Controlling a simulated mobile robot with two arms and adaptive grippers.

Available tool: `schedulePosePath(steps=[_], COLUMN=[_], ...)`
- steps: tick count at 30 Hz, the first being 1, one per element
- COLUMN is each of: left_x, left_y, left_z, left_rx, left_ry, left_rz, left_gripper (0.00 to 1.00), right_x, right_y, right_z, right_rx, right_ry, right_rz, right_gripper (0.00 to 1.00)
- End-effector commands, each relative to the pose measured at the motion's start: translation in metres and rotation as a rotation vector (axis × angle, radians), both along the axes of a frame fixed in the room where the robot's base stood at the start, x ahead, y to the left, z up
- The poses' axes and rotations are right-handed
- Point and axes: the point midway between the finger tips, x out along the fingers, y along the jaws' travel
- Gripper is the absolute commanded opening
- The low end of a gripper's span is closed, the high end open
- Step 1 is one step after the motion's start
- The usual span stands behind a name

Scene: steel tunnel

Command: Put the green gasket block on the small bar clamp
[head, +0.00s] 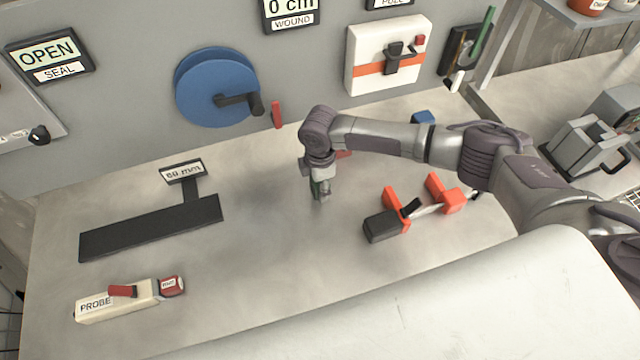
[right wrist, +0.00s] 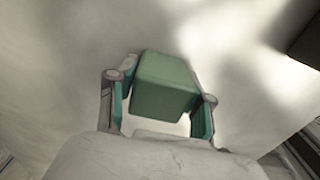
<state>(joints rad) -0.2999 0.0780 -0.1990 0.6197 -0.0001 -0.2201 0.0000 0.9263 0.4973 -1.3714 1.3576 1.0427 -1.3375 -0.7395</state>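The green gasket block (right wrist: 165,85) sits between the fingers of my right gripper (right wrist: 160,105) in the right wrist view, with a finger against each side. In the head view my right gripper (head: 319,190) points down over the middle of the bench, and only a sliver of green shows at its fingers. The small bar clamp (head: 396,208) lies on the bench to the right of the gripper, with two orange jaws, a pale bar and a dark block at its left end. The gripper is apart from the clamp. My left gripper is not in view.
A dark T-shaped gauge (head: 150,228) lies at the left, with a probe box (head: 115,302) in front. A blue reel (head: 217,88) and a white box (head: 388,55) are on the back panel. A small blue object (head: 424,117) stands behind my right arm. The bench centre-front is clear.

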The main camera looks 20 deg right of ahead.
Motion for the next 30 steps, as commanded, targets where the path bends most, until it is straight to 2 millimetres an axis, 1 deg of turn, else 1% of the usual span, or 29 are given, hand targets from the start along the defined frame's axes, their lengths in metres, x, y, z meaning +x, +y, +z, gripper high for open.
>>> schedulePosePath(steps=[1, 5, 6, 7, 8, 14, 17, 20, 23, 24, 30], left_x=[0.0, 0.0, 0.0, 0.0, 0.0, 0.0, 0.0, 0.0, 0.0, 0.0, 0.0], left_y=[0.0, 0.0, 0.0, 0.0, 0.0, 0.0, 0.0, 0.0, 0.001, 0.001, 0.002], left_z=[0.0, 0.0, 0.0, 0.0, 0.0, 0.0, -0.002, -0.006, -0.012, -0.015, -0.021], left_rx=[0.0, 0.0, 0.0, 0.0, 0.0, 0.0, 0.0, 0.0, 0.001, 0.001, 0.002], left_ry=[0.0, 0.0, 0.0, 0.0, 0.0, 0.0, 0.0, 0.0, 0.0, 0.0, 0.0], left_rz=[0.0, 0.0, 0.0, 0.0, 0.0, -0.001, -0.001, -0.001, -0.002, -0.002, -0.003], left_gripper=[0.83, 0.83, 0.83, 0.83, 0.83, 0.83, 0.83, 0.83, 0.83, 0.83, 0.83], right_x=[0.0, 0.0, 0.0, 0.0, 0.0, 0.001, 0.001, 0.001, 0.002, 0.002, -0.034], right_y=[0.0, 0.0, 0.0, 0.0, 0.0, 0.0, 0.0, 0.0, 0.0, 0.0, -0.025], right_z=[0.0, 0.0, 0.0, 0.001, 0.001, 0.001, 0.005, 0.014, 0.03, 0.039, 0.064], right_rx=[0.0, 0.0, 0.0, 0.0, 0.0, 0.001, 0.001, 0.003, 0.003, 0.002, 0.001], right_ry=[0.0, 0.0, 0.0, -0.001, -0.001, -0.001, -0.001, -0.003, -0.005, -0.006, -0.002], right_rz=[0.0, 0.0, 0.0, 0.0, 0.0, 0.0, 0.0, 0.0, 0.0, 0.001, -0.001], right_gripper=[0.38, 0.16, 0.09, 0.08, 0.02, 0.02, 0.02, 0.02, 0.02, 0.02, 0.02])
